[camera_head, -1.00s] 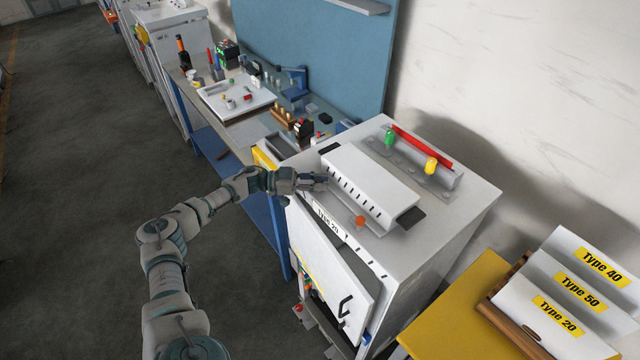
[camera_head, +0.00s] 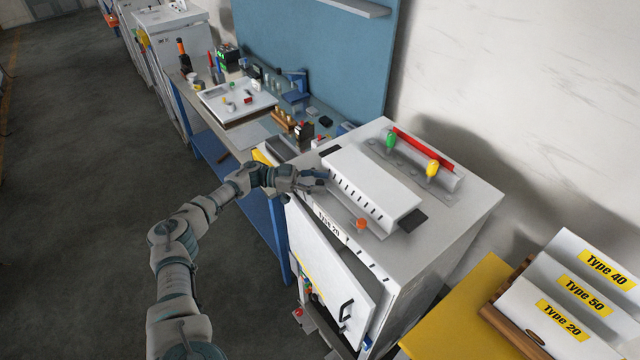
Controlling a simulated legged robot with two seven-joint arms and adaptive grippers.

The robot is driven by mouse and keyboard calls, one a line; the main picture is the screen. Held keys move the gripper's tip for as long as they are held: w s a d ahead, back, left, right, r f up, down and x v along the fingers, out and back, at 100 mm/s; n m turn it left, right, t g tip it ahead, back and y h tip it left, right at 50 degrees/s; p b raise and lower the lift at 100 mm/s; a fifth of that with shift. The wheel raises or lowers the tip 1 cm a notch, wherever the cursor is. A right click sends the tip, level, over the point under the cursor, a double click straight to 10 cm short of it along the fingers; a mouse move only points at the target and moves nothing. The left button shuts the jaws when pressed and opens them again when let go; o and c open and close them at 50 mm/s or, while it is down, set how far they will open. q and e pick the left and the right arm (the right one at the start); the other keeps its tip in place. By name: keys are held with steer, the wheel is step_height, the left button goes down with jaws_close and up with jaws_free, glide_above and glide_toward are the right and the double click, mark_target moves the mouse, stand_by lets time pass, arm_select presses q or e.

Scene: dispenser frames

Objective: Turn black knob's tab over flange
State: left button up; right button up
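A white dispenser cabinet (camera_head: 455,205) stands at the centre right, with a raised slotted white cover (camera_head: 372,185) on its top. My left gripper (camera_head: 322,178) is at the left end of that cover, over the cabinet's front top edge. Its fingers are small and dark here, and I cannot tell whether they are open or shut. I cannot make out the black knob, its tab or the flange; the gripper may hide them. An orange knob (camera_head: 361,224) sits on the front ledge, right of the gripper. My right gripper is not in view.
A green knob (camera_head: 391,140), a yellow knob (camera_head: 432,168) and a red bar (camera_head: 424,147) are at the cabinet's back. Its front door (camera_head: 330,275) hangs ajar. A cluttered workbench (camera_head: 250,132) stands behind left. A yellow table (camera_head: 455,315) with type-labelled plates (camera_head: 560,300) is at right.

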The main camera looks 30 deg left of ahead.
arm_select(q)
steer(key=shift+a+f, duration=0.1)
steer(key=shift+f, duration=0.15)
steer(key=shift+s+a, duration=0.15)
steer(key=shift+a, duration=0.15)
steer(key=v, duration=1.1)
steer(key=shift+a, duration=0.3)
steer(key=shift+f, duration=0.1)
